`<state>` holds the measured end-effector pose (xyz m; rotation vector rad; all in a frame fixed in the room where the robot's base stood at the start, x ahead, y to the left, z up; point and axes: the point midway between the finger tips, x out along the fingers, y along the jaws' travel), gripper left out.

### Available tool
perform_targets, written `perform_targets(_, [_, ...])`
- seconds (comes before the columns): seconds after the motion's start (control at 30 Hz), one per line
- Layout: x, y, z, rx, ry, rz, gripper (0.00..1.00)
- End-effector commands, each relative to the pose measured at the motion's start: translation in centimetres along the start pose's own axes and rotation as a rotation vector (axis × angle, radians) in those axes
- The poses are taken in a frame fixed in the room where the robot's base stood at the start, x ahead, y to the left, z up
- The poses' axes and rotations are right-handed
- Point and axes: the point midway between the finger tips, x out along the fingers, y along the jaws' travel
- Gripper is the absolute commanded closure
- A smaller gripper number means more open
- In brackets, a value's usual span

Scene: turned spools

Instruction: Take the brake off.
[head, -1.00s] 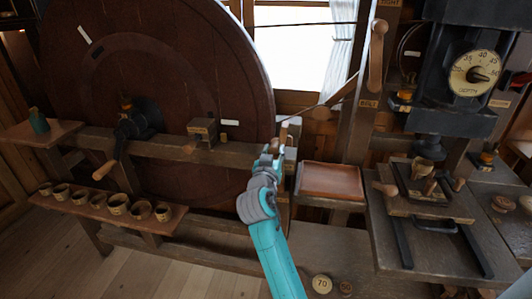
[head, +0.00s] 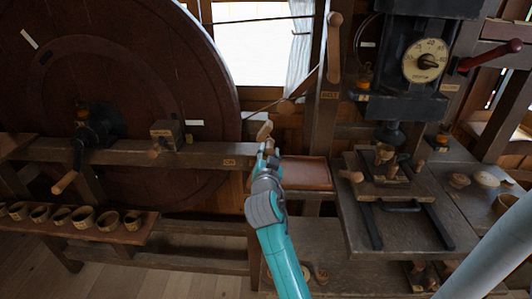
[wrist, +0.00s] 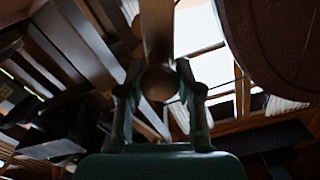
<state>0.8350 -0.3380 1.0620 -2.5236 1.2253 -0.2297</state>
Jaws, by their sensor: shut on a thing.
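A short wooden handle (head: 265,130) stands up at the right edge of the big dark wheel (head: 190,60). My gripper (head: 268,148) is closed around this handle, whose top shows above the fingers. In the wrist view the handle (wrist: 158,82) shows its round end between the two fingers of my gripper (wrist: 160,95). The handle leans a little to the right in the head view. Its lower part is hidden by my gripper. I cannot read any brake label beside it.
A shallow reddish tray (head: 305,173) lies just right of my gripper. A post with a wooden handle (head: 333,50) stands behind it. A press with a dial (head: 425,61) is at the right. Several small cups stand on a low shelf (head: 90,232) at the left.

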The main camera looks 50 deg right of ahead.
Motion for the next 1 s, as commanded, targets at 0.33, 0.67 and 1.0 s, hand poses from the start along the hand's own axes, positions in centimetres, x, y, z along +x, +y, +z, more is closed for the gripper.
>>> perform_targets(0.33, [0.0,0.4,0.1,-0.002,-0.003,0.010,0.48])
perform_targets(0.67, [0.0,0.3,0.1,-0.002,-0.002,0.006,0.39])
perform_targets(1.0, [-4.0,0.2,0.2,-0.002,-0.004,0.003,0.39])
